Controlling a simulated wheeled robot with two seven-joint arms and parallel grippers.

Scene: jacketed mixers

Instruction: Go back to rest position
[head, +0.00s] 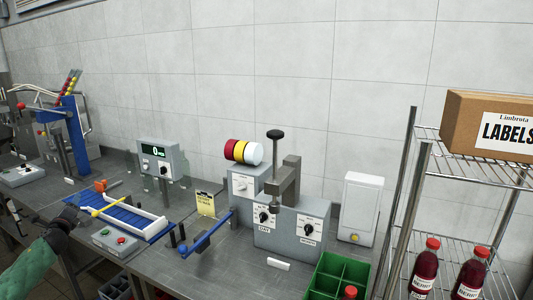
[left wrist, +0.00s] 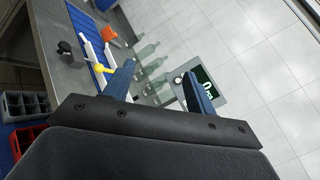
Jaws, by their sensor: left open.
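My left gripper (head: 66,217) is at the lower left of the head view, at the end of a green-sleeved arm, by the near end of a blue conveyor. In the left wrist view its two blue fingers stand wide apart with nothing between them (left wrist: 157,88). The gripper's fingertips are hard to make out in the head view. My right gripper is in neither view.
A blue conveyor (head: 126,219) with white rails and a yellow lever (head: 110,204) lies near the left gripper. A display box (head: 160,157), a grey machine (head: 293,225), a green crate (head: 340,273) and a wire shelf (head: 455,240) stand rightward.

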